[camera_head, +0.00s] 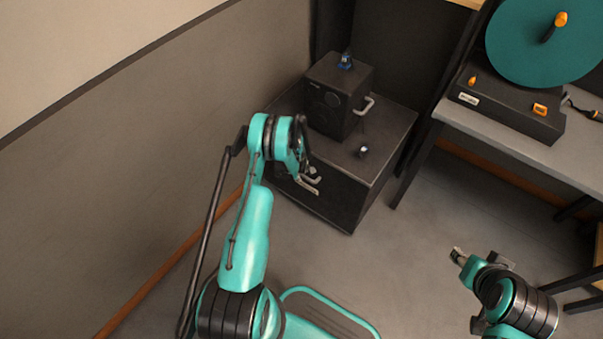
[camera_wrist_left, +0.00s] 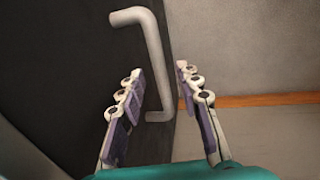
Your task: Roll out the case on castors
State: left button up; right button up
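The case on castors, a large dark box (camera_head: 378,160), stands on the floor by the left wall; its castors are not visible. A pale grey bar handle (camera_wrist_left: 155,50) is on its dark face (camera_wrist_left: 75,60) in the left wrist view. My left gripper (camera_wrist_left: 157,72) is open, with one finger on each side of the handle's lower part and visible gaps to it. In the head view my left gripper (camera_head: 306,183) is at the case's front, partly covering it. My right gripper (camera_head: 457,255) hangs over open floor at the lower right, apart from the case; its finger opening is unclear.
A smaller dark box (camera_head: 329,101) with a side handle and a blue item (camera_head: 345,62) on top stands on the case. A grey table (camera_head: 500,137) stands to the right. The floor (camera_head: 410,240) before the case is clear.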

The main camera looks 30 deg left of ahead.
pick_arm(q)
notch_tip(320, 180, up, 12)
jog(key=s, duration=0.2)
jog(key=shift+f, duration=0.15)
jog(key=shift+s, duration=0.1)
dwell(0.4)
jog(key=s+d+r+m+t, duration=0.1)
jog(key=s+d+r+m, duration=0.2)
jog(key=r, duration=0.5)
jog(key=s+d+r+m, duration=0.1)
jog(key=d+r+m, duration=0.1)
jog(key=d+r, duration=0.5)
jog(key=s+d+r+m+t, duration=0.1)
jog(key=s+d+r+m, duration=0.15)
jog(key=r, duration=0.75)
jog(key=s+d+r+m+t, duration=0.1)
jog(key=s+d+r+m, duration=0.2)
jog(key=s, duration=0.5)
jog(key=s+d+r+m+t, duration=0.2)
jog(key=s+d+r+m, duration=0.2)
jog(key=s, duration=0.5)
jog(key=d+m, duration=0.2)
jog(key=shift+s+r+m, duration=0.2)
jog(key=shift+r+m, duration=0.05)
jog(key=shift+m, duration=0.1)
